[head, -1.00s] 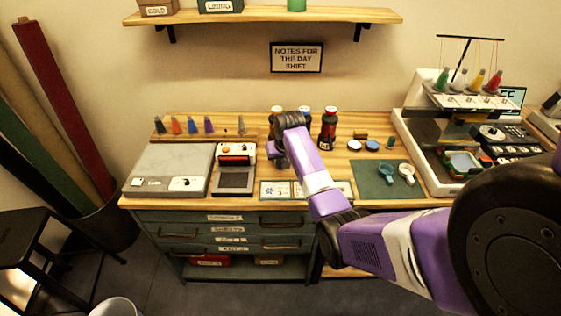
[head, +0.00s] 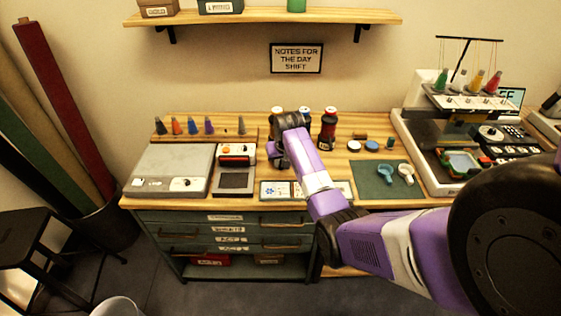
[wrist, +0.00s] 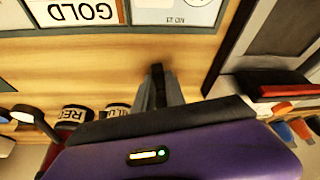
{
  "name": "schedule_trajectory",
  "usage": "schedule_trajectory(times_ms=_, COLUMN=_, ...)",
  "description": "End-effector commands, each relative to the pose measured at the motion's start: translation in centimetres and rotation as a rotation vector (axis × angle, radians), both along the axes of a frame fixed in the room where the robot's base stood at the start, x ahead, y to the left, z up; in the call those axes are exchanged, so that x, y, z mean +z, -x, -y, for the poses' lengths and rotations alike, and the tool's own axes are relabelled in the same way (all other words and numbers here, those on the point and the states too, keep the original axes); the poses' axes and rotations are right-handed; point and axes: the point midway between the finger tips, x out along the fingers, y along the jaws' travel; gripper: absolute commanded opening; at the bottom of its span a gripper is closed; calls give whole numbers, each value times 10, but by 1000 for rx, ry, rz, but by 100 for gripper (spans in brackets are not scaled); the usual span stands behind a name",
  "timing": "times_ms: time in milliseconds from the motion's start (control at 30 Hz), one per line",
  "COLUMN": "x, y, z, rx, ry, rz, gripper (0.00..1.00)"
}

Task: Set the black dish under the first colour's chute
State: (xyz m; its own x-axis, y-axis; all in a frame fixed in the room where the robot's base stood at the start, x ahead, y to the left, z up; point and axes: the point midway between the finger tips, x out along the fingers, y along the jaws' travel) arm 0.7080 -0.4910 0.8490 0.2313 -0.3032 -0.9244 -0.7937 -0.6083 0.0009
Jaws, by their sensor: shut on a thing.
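My gripper (wrist: 158,88) points down over the wooden table, in front of the colour jars. Its fingers are shut on a small dark thing, apparently the black dish, mostly hidden by the fingers. In the head view the arm hides the grip. The chute openings are not clear.
Cards (head: 275,190), one reading GOLD in the wrist view (wrist: 75,12), lie along the front edge.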

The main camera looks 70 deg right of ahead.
Motion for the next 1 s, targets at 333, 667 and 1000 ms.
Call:
schedule_trajectory(times_ms=333, x=-1, y=0, z=0, rx=0, ry=-1, rz=-1, gripper=0)
schedule_trajectory(times_ms=667, x=-6, y=0, z=-1, rx=0, ry=-2, rz=-1, gripper=0)
schedule_trajectory(times_ms=1000, x=-7, y=0, z=0, rx=0, ry=-1, rz=-1, gripper=0)
